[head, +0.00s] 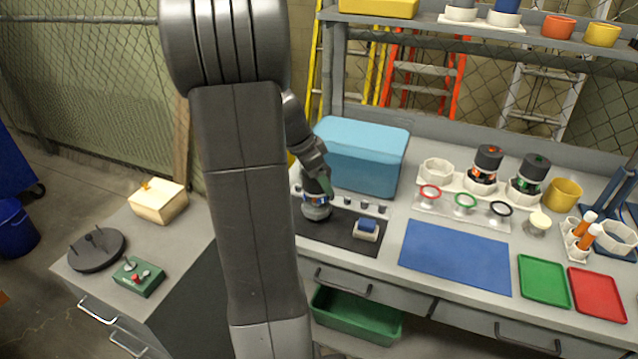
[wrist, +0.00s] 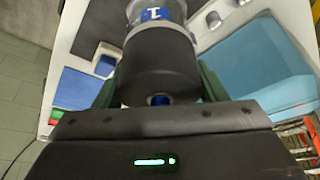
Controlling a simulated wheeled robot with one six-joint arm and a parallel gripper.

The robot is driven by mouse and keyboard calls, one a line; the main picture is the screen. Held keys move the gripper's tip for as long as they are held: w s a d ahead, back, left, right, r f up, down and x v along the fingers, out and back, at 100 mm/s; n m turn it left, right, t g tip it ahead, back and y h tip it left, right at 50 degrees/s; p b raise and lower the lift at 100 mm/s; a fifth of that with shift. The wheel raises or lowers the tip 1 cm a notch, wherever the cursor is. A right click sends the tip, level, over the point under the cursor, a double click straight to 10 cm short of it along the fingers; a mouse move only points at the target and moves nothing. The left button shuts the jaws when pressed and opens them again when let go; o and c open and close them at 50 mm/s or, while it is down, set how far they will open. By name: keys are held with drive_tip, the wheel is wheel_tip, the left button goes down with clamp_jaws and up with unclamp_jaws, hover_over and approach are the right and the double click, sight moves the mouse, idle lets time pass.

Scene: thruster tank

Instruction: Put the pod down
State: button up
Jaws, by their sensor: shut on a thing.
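The pod (head: 317,211) has a dark top, a clear body and a pale base. In the wrist view the pod (wrist: 158,65) shows a black cap and a blue label with a white "1". My gripper (head: 318,186) is shut on its dark upper part, with a finger on each side in the wrist view (wrist: 158,88). The pod looks upright over the left part of the dark mat (head: 345,238). I cannot tell whether its base touches the mat. My arm hides part of the bench to its left.
A small white block with a blue top (head: 366,230) sits on the mat, right of the pod. A blue cooler box (head: 365,155) stands behind. Two other pods, orange-marked (head: 485,168) and green-marked (head: 528,177), stand right beside an empty white holder (head: 436,172). The blue mat (head: 455,258) is clear.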

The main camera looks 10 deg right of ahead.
drive_tip(key=shift+f, duration=0.95)
drive_tip(key=shift+f, duration=0.15)
drive_tip(key=o, duration=1.5)
drive_tip(key=shift+r, duration=0.3)
drive_tip(key=v, duration=1.1)
drive_tip(key=shift+a+r, duration=0.1)
drive_tip(key=shift+r, duration=0.25)
